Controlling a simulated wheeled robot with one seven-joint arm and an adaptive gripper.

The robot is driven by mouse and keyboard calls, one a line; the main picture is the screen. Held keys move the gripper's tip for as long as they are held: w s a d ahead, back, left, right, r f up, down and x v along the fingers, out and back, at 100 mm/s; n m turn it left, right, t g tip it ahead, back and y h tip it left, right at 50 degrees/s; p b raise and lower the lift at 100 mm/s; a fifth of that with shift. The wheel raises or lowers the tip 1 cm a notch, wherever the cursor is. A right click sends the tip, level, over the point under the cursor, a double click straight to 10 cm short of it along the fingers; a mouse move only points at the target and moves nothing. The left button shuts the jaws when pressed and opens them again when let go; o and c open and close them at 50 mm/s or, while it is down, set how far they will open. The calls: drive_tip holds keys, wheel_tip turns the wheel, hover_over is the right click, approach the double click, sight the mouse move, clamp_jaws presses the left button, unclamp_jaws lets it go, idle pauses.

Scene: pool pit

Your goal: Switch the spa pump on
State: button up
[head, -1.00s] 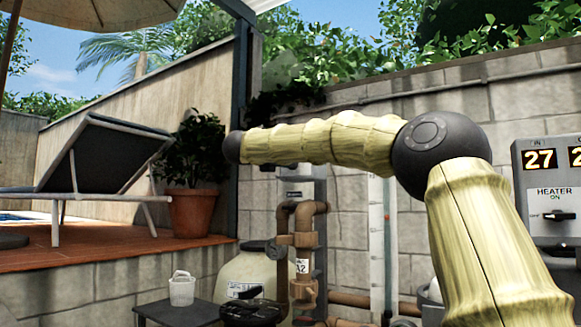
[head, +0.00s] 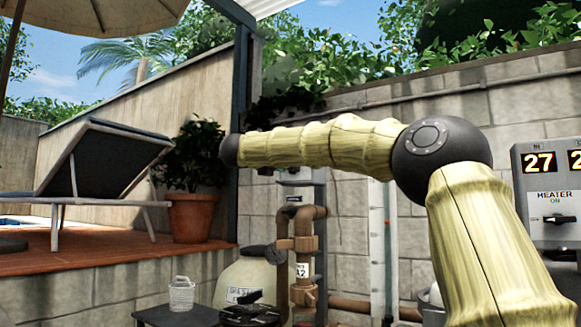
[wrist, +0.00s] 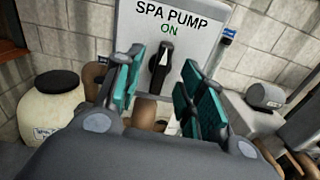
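The spa pump panel (wrist: 195,25) is a light grey plate lettered "SPA PUMP" with a green "ON" below, in the wrist view. Its black rotary switch (wrist: 159,68) has a white mark near its top and stands close to upright, its upper end just under "ON". My gripper (wrist: 164,82) is open, with one teal-padded finger on each side of the switch. There are visible gaps between both fingers and the switch, and I cannot tell the depth between them. In the head view my arm hides the gripper and the switch.
A heater panel (head: 548,185) reads 27 and "HEATER ON" at the right. Brown pipes (head: 305,245) and a cream tank (head: 243,275) stand below my arm. A block wall (head: 350,160) stands behind.

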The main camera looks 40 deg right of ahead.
drive_tip(key=b+v, duration=0.2)
drive_tip(key=v, duration=0.4)
drive_tip(key=shift+b, duration=0.4)
idle(0.8)
